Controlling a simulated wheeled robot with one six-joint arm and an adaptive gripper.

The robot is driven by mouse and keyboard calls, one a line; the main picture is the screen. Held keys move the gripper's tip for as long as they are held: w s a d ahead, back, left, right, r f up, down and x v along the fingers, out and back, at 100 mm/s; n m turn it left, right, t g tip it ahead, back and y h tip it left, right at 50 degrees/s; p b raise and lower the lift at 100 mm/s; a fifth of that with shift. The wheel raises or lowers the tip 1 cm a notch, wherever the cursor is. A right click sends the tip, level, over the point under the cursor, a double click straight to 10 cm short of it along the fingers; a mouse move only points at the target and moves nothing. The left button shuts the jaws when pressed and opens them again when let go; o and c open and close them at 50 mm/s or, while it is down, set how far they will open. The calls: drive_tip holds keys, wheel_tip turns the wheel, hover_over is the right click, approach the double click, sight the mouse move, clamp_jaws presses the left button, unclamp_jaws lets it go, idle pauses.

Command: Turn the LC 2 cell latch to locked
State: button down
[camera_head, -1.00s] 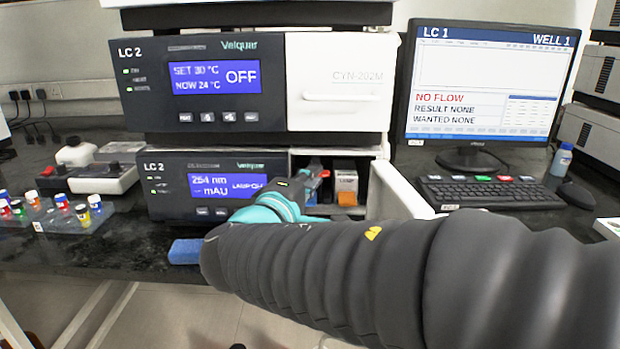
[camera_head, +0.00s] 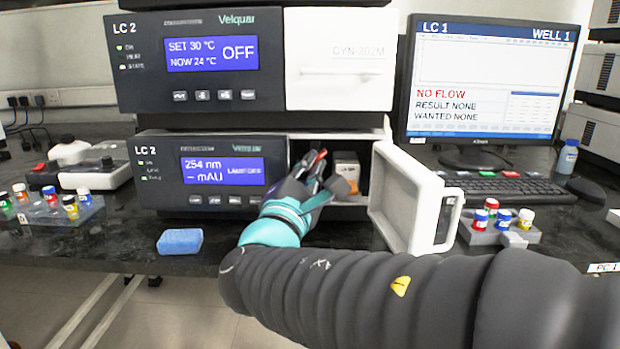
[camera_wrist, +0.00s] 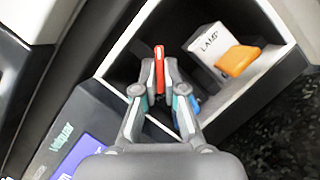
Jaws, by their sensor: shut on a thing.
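The LC 2 detector (camera_head: 165,170) stands under another LC 2 unit with its right-hand bay open. A red lever (camera_wrist: 159,66), which looks like the cell latch, is inside the bay. In the wrist view it stands between my fingertips. My gripper (camera_head: 312,172) reaches into the bay and is shut on this lever (camera_head: 321,155). A blue part (camera_wrist: 190,106) shows beside the right finger in the wrist view. The fingers hide the lever's base and any lock marks, so I cannot tell its position.
A white lamp box (camera_wrist: 207,50) with an orange part (camera_wrist: 238,61) sits right of my gripper in the bay. The bay's white door (camera_head: 405,200) hangs open to the right. A blue sponge (camera_head: 180,241) and vial racks (camera_head: 500,236) are on the bench.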

drive_tip(key=n+y, duration=0.1)
drive_tip(key=n, duration=0.1)
drive_tip(key=n+t+y+b, duration=0.1)
drive_tip(key=n, duration=0.2)
drive_tip(key=n+t+y+b, duration=0.1)
drive_tip(key=n, duration=0.1)
drive_tip(key=shift+d+f, duration=0.2)
drive_tip(key=shift+f, duration=0.05)
drive_tip(key=shift+d+r+n+t+y+b, duration=0.15)
drive_tip(key=shift+n+y+b, duration=0.45)
drive_tip(key=shift+n, duration=0.9)
drive_tip(key=shift+a+f+n+t+y+b, duration=0.15)
drive_tip(key=shift+n+y+b, duration=0.15)
drive_tip(key=shift+n+y, duration=0.9)
drive_tip(key=shift+r+n+h, duration=0.15)
drive_tip(key=shift+n+h, duration=0.15)
drive_tip(key=shift+n, duration=0.3)
drive_tip(key=c, duration=1.3)
unclamp_jaws()
drive_tip(key=shift+o, duration=0.2)
drive_tip(key=v, duration=1.2)
drive_tip(key=shift+d, duration=0.1)
